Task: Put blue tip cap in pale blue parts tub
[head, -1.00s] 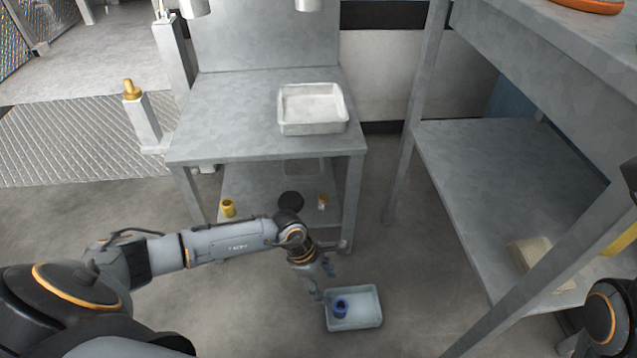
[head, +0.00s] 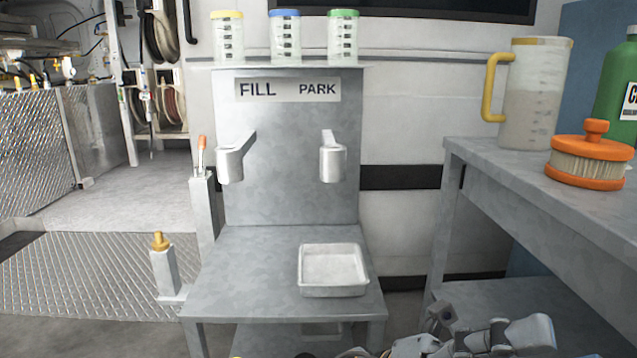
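The blue tip cap and the pale blue parts tub are not in view in the head picture now; it looks higher, and the floor where they stood is below its bottom edge. My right arm comes in at the bottom right. Its end, apparently with my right gripper (head: 440,319), shows low in the picture, partly cut off by the bottom edge. I cannot make out whether its fingers are open or shut. My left gripper is not in view.
A metal bench (head: 235,275) carries a pale square tray (head: 332,290). Above it are FILL and PARK spouts and three lidded jars. At right, a workbench (head: 480,150) holds a yellow-handled jug (head: 535,95), an orange-capped filter (head: 590,160) and a green bottle (head: 612,80).

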